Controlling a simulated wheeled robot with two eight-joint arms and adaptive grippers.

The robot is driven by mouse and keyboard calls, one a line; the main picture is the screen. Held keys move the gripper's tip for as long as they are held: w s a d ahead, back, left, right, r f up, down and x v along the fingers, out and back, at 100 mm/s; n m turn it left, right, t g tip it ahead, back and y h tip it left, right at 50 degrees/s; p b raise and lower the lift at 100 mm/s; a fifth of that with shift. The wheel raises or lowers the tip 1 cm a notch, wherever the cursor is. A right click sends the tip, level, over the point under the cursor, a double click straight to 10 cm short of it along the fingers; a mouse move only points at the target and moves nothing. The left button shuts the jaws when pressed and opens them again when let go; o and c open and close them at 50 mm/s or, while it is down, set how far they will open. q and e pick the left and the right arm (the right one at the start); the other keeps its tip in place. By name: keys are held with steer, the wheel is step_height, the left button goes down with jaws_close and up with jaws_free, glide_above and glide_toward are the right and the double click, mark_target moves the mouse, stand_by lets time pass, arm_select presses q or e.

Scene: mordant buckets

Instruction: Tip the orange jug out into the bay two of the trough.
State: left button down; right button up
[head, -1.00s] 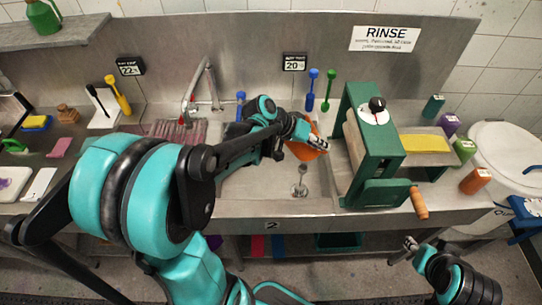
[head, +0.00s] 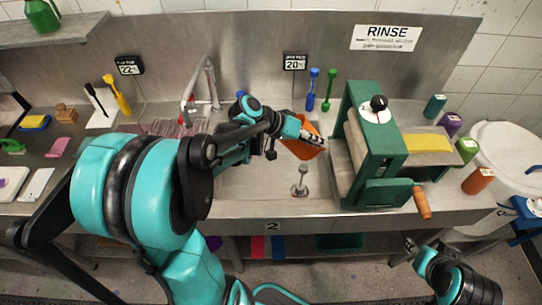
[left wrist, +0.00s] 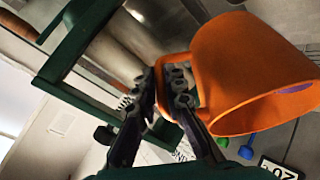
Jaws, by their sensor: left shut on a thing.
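My left gripper (head: 312,137) is shut on the handle of the orange jug (head: 301,150). It holds the jug above the steel trough, over the basin marked 2. In the left wrist view the fingers (left wrist: 165,88) grip the handle, and the jug (left wrist: 235,65) shows its open mouth, with a bit of purple inside. The jug looks tilted in the head view. No stream is visible. Bay two (head: 245,192) of the trough lies below, with a "2" label on its front edge. My right gripper (head: 409,244) is low at the right, too small to judge.
A green press (head: 370,150) with a wooden-handled crank stands right of the basin. A metal standpipe (head: 300,181) rises in the basin. A tap (head: 205,85) stands at the back left. Small coloured bottles and a white drum (head: 505,150) are at the right.

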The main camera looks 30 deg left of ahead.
arm_select(q)
steer(key=shift+s+a+r+t+h+b, duration=0.1)
steer(key=shift+a+r+t+h+b, duration=0.1)
steer(key=shift+a+h+b, duration=0.4)
steer(key=shift+s+a+r+t+h+b, duration=0.1)
steer(key=shift+a+t+h+b, duration=0.15)
steer(key=shift+h+b, duration=0.4)
stand_by(0.3)
steer(key=shift+s+a+t+h+b, duration=0.1)
steer(key=shift+a+t+h+b, duration=0.25)
steer(key=shift+a+h+b, duration=0.7)
stand_by(1.6)
steer(key=shift+s+a+n+t+h+b, duration=0.15)
steer(key=shift+a+n+t+h+b, duration=0.25)
steer(key=shift+b, duration=1.3)
stand_by(0.9)
steer(key=shift+s+a+f+h+b, duration=0.1)
steer(key=shift+s+a+h+b, duration=0.15)
steer(key=shift+a+b, duration=0.55)
stand_by(0.4)
